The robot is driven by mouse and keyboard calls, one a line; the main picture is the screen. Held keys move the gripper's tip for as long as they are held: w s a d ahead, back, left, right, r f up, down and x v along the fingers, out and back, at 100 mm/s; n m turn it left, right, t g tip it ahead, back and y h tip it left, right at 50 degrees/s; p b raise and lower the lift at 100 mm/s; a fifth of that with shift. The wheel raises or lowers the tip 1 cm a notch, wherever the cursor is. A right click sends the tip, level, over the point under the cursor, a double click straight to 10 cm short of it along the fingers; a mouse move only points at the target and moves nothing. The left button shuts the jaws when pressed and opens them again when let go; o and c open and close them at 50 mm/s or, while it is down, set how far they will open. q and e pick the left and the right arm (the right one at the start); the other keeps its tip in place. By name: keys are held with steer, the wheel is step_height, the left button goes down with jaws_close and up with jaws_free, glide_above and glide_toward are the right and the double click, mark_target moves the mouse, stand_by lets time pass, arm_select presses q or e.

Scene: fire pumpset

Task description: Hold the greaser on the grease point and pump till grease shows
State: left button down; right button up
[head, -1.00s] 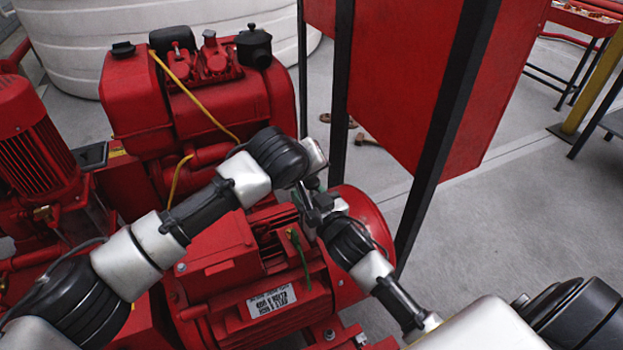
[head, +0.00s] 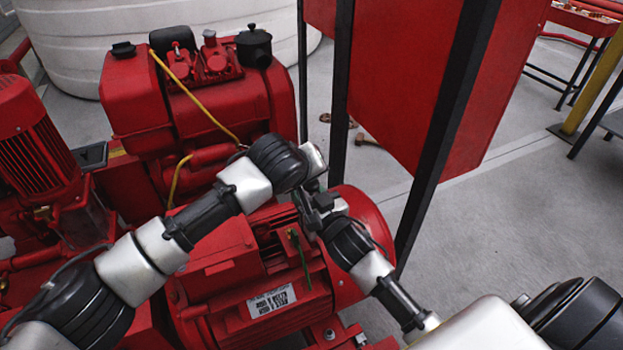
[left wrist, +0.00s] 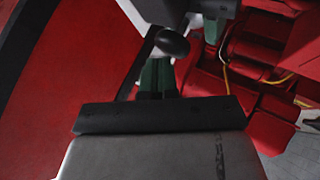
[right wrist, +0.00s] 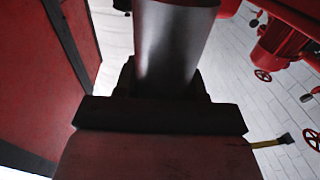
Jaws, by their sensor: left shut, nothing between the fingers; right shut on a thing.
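The greaser shows as a smooth grey metal barrel (right wrist: 175,45) in the right wrist view. My right gripper (head: 316,208) is shut on it above the red motor (head: 235,265). My left gripper (head: 317,186) is shut and empty, close above the right one. In the left wrist view a black rounded knob (left wrist: 172,42) lies just beyond the left fingers; I cannot tell whether they touch it. The grease point and any grease cannot be made out.
A red panel (head: 405,80) on black posts stands close behind and right of my grippers. A red engine (head: 195,95) with a yellow tube stands behind left. Another red motor (head: 30,145) is at far left. The grey floor at right is mostly clear.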

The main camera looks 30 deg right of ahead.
arm_select(q)
steer(key=shift+f, duration=0.9)
stand_by(0.7)
steer(key=shift+r, duration=1.85)
steer(key=shift+r, duration=2.55)
stand_by(0.5)
step_height(320, 180, up, 4)
steer(key=shift+f, duration=0.15)
stand_by(0.3)
